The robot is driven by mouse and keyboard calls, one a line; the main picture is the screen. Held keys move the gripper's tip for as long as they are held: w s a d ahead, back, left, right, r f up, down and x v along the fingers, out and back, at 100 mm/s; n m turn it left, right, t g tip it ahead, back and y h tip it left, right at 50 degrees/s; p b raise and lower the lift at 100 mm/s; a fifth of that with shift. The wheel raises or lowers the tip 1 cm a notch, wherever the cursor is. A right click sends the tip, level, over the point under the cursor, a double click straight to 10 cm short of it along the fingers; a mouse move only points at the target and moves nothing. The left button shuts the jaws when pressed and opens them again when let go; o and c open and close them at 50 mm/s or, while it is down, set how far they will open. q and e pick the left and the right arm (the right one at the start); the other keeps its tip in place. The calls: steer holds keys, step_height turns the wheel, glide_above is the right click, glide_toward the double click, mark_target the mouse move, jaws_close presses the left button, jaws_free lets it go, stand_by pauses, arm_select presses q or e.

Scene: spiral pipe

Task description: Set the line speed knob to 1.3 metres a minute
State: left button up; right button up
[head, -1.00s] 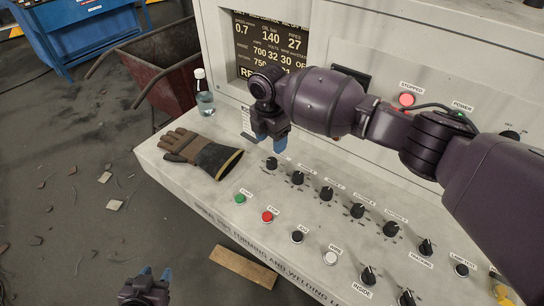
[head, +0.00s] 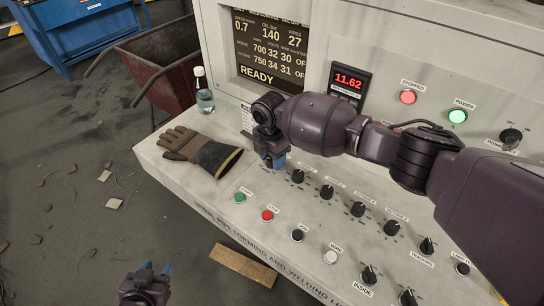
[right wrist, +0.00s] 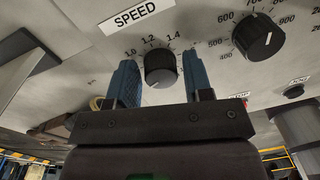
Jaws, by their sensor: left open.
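The line speed knob (right wrist: 160,68) is black with a grey face, below the SPEED label (right wrist: 137,15) in the right wrist view. Dial marks 1.0, 1.2 and 1.4 show above it; I cannot clearly read its pointer. My right gripper (right wrist: 160,82) has one finger on each side of the knob, with gaps visible, so it is open around it. In the head view my right gripper (head: 274,160) hides this knob at the panel's far left end. The display (head: 268,48) reads speed 0.7. My left gripper (head: 155,268) is open and empty, low over the floor.
Several other knobs, a green button (head: 240,197) and a red button (head: 267,214) are close by. A red readout (head: 347,82) shows 11.62.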

steer(key=c, duration=0.4)
arm_select(q)
steer(key=shift+s+f, duration=0.1)
steer(key=shift+s, duration=0.2)
arm_select(e)
steer(key=shift+c, duration=1)
